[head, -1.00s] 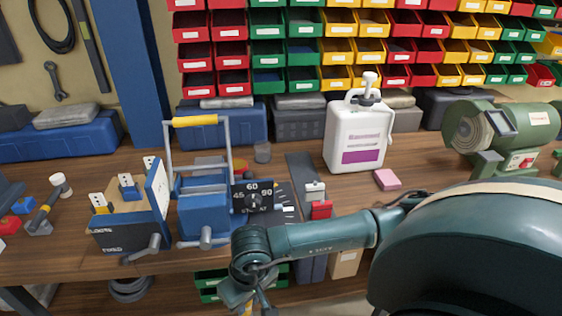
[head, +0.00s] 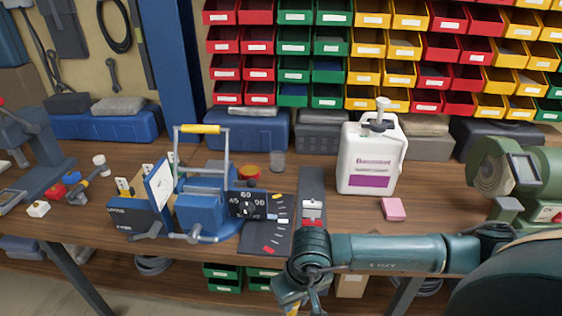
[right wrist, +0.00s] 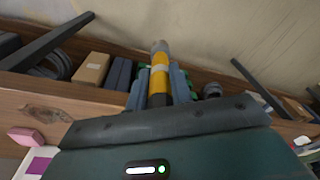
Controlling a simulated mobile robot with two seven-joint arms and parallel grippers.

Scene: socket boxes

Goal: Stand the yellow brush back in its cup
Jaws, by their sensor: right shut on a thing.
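My right gripper (head: 297,298) hangs at the bench's front edge, low in the head view. It is shut on the yellow brush, a bit of which (head: 292,309) shows at the bottom of that view. In the right wrist view the brush (right wrist: 160,78) stands between the two fingers, yellow with a dark band near the gripper and a greyish far end. A small grey cup (head: 277,161), which looks like the brush's cup, stands upright on the bench behind the dial plate. Nothing shows inside it. My left gripper is not in view.
A blue machine with a yellow-topped handle (head: 200,129) and a dial plate (head: 247,205) stand left of the cup. An orange-red tin (head: 249,172) is beside it. A white jug (head: 370,160) and pink block (head: 393,209) are to the right. Colored bins line the back.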

